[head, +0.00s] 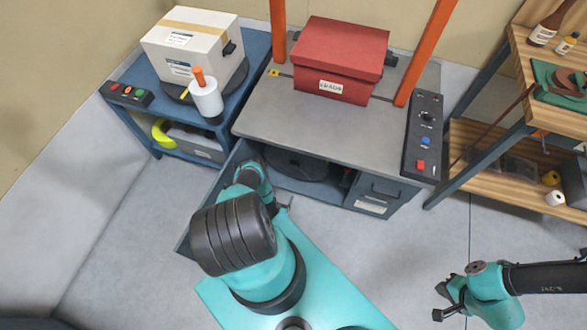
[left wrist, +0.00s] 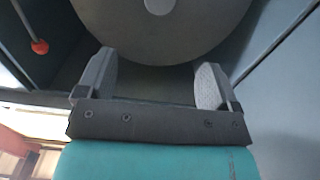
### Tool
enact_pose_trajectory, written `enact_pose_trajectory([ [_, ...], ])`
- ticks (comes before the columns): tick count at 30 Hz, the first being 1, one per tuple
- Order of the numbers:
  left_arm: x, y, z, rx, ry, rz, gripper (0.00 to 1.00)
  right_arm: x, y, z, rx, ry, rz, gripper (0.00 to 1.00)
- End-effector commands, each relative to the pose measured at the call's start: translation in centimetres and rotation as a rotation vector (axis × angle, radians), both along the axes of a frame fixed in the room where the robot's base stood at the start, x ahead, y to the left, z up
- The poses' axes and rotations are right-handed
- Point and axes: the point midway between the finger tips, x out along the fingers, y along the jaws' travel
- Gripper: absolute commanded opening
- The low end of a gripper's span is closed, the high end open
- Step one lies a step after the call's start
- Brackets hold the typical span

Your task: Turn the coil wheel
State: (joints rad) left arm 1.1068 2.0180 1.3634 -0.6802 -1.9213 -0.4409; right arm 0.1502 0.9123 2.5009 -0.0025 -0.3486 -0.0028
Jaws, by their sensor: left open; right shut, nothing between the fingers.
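The coil wheel (head: 300,163) is a dark round disc lying in the open bay under the grey bench top. In the left wrist view it is a large grey disc (left wrist: 160,40) with a pale hub, filling the upper middle. My left gripper (head: 284,203) is at the front of the bay, partly hidden by my own arm. In the left wrist view its two fingers (left wrist: 155,82) stand apart at either side of the disc's near rim, with nothing between them. I cannot tell whether they touch it. My right gripper (head: 440,301) is shut and empty over the floor at the lower right.
A red box (head: 340,55) sits on the bench top between orange posts. A control panel (head: 423,135) is at the bench's right edge. A blue cart (head: 180,110) with a white box (head: 192,48) stands left, and a wooden shelf (head: 500,155) right. The floor at right is clear.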

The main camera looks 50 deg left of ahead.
Motion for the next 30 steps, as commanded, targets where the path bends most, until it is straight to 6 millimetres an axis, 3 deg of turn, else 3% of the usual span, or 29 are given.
enact_pose_trajectory([
  [16,0.7,0.3,0.0,0.023,0.009,0.003,0.86,0.0,0.0,0.0,0.0,0.0,0.0,0.0],
  [30,6.9,3.6,0.1,0.024,0.007,0.003,0.86,0.0,0.0,0.0,0.0,0.0,0.0,0.0],
])
